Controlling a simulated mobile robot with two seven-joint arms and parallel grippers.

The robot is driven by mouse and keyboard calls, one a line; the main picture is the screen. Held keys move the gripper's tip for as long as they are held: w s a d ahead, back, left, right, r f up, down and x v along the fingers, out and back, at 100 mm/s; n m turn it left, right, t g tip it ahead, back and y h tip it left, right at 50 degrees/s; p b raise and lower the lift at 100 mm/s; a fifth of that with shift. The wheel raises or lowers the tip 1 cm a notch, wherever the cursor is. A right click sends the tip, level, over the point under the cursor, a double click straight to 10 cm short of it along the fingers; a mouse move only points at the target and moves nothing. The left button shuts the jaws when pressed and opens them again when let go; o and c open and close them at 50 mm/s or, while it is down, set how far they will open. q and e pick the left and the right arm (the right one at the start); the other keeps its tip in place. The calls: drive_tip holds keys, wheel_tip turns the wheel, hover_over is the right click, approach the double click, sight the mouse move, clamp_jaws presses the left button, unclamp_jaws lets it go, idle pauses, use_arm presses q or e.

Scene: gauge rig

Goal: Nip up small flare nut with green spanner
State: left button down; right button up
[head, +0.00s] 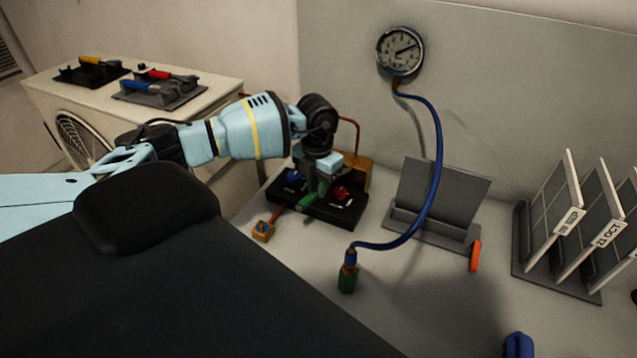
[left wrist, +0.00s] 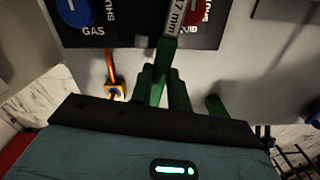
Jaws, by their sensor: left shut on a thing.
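My left gripper (head: 318,182) is shut on the green spanner (head: 306,201), over the front of the black valve block (head: 335,210). In the left wrist view the spanner (left wrist: 157,88) points away from the gripper, and its grey part bears a partly hidden "7 mm" label. That part overlaps the block's edge beside the red knob (left wrist: 200,10). The small flare nut cannot be made out; the spanner and gripper cover that area. Whether the spanner touches a nut cannot be told. My right gripper is not in view.
A blue knob (head: 294,176) marked GAS is on the block. A copper pipe ends at a brass piece (head: 263,231) in front. A blue hose (head: 437,150) runs from the gauge (head: 400,51) to a green-ended fitting (head: 347,280). A grey stand (head: 440,190) and panel rack (head: 560,265) stand right.

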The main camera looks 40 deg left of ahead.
use_arm(q)
drive_tip(key=shift+s, duration=0.1)
drive_tip(key=shift+r, duration=0.1)
drive_tip(key=shift+r, duration=2.2)
